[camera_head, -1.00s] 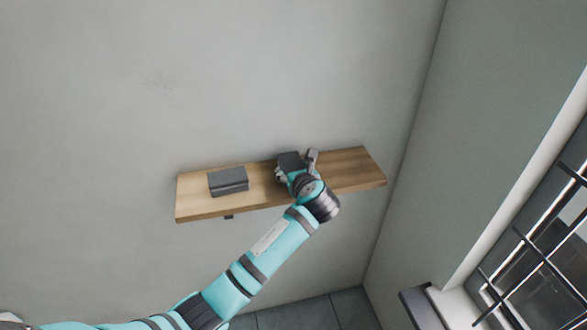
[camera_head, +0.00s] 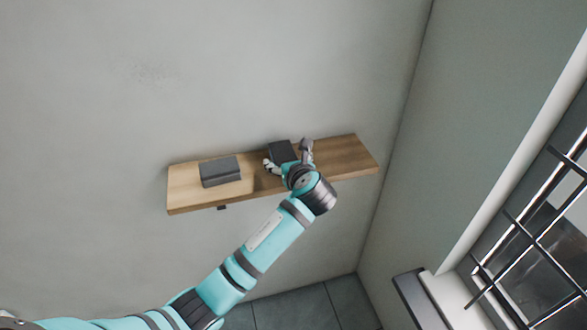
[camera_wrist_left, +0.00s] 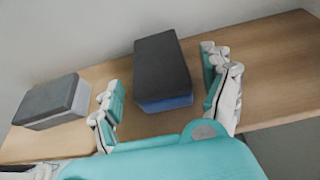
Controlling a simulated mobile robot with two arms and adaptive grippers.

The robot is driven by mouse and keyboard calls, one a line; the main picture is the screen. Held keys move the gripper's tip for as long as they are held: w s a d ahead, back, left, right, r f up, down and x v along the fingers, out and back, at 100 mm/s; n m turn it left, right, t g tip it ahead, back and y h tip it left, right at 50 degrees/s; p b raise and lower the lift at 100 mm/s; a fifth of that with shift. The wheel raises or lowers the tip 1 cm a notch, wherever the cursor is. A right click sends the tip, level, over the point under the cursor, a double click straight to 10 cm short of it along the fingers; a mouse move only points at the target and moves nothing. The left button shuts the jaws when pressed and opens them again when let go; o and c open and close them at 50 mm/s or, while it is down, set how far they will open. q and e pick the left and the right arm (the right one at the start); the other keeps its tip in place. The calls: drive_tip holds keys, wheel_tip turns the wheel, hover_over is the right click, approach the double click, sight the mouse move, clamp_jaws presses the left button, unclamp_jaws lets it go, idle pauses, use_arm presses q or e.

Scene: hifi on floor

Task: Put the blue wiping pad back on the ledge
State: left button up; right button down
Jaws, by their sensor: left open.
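The blue wiping pad (camera_wrist_left: 165,85) has a dark grey top and a blue lower side in the left wrist view. It rests on the wooden ledge (camera_wrist_left: 265,85), and in the head view it shows as a dark block (camera_head: 281,150) on the ledge (camera_head: 345,158). My left gripper (camera_wrist_left: 161,76) is open, with one finger on each side of the pad. Gaps show between the pad and both fingers. In the head view the left gripper (camera_head: 287,155) reaches over the ledge's front edge. My right gripper is out of view.
A second pad, dark-topped with a pale grey side (camera_wrist_left: 58,102), lies left on the ledge, also seen in the head view (camera_head: 220,171). The ledge's right end is clear. A wall backs the ledge; a barred window (camera_head: 535,250) is at right.

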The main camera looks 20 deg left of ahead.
use_arm(q)
drive_tip(key=v, duration=1)
drive_tip(key=shift+b, duration=0.3)
drive_tip(key=s+d+f+n+h, duration=0.1)
drive_tip(key=d+f+n+h, duration=0.15)
drive_tip(key=f+n, duration=0.4)
drive_tip(key=s+d+f+n+h, duration=0.1)
drive_tip(key=d+f+n+h, duration=0.2)
drive_tip(key=f, duration=0.7)
drive_tip(key=s+a+f+n+g+h, duration=0.1)
drive_tip(key=s+a+f+n+g, duration=0.2)
drive_tip(key=f, duration=0.7)
drive_tip(key=s+f+n+h, duration=0.1)
drive_tip(key=s+f+n, duration=0.3)
drive_tip(key=f, duration=0.7)
drive_tip(key=s+a+f+n+g, duration=0.3)
drive_tip(key=s+f, duration=0.8)
drive_tip(key=s, duration=0.5)
drive_tip(key=s+a+f+n+g, duration=0.3)
drive_tip(key=s+f, duration=0.8)
drive_tip(key=s, duration=0.4)
drive_tip(key=shift+s+a+n, duration=0.4)
drive_tip(key=shift+a+n, duration=0.45)
drive_tip(key=shift+a, duration=0.1)
drive_tip(key=s, duration=0.2)
drive_tip(key=s+a+f+n, duration=0.1)
drive_tip(key=s, duration=0.2)
drive_tip(key=s+a+f+n+g, duration=0.1)
drive_tip(key=s, duration=0.2)
drive_tip(key=shift+s, duration=0.25)
